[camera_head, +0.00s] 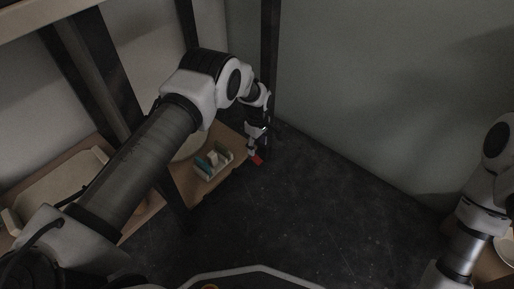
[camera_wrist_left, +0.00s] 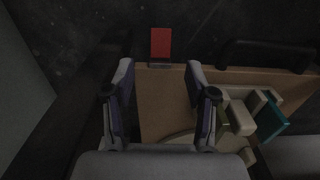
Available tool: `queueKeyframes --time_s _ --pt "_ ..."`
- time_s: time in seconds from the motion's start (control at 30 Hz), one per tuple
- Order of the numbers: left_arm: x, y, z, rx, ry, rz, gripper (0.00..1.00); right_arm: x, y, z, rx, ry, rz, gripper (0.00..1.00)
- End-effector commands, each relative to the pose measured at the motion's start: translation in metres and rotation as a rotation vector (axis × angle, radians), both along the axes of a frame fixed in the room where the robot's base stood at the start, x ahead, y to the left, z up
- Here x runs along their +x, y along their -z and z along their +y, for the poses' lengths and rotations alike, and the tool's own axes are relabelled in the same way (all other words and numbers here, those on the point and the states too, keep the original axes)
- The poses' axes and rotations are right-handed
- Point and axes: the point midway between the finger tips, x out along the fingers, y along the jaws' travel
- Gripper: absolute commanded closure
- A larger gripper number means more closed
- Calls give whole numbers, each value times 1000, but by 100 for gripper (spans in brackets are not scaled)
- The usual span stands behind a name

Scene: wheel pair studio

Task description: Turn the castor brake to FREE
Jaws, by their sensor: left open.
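A small red tab (camera_wrist_left: 160,44), which looks like the castor brake lever, sticks out past the edge of a brown wooden board in the left wrist view. A short dark metal piece joins it to the edge. It also shows as a small red patch (camera_head: 257,160) in the head view. My left gripper (camera_wrist_left: 160,72) is open and empty, with its two fingers apart. The tab lies ahead of the fingertips, in line with the gap between them, and looks untouched. No FREE mark is readable. My right gripper is out of view; only its arm shows at the right.
The wooden board (camera_head: 193,187) carries a small pale rack (camera_head: 221,170) with a teal piece, close to my left gripper's right side in the wrist view. A black handle (camera_wrist_left: 262,54) runs along the board's edge. Dark posts (camera_head: 270,60) stand nearby. The dark floor (camera_head: 310,210) is open.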

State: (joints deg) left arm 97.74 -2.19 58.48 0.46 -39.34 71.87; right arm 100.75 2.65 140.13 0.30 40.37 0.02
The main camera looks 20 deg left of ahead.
Motion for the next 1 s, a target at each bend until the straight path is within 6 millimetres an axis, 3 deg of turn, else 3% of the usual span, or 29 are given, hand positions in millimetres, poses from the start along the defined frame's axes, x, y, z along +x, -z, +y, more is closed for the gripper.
queueKeyframes --time_s 0.4,0.7,0.87,1.0 --pt "0 73 0 -1 0 -2 44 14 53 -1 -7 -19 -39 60" --pt "0 76 0 -1 0 -3 44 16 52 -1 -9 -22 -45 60" --pt "0 76 0 -1 0 -2 100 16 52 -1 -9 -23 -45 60" --pt "0 76 0 -1 0 -2 100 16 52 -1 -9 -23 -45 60"
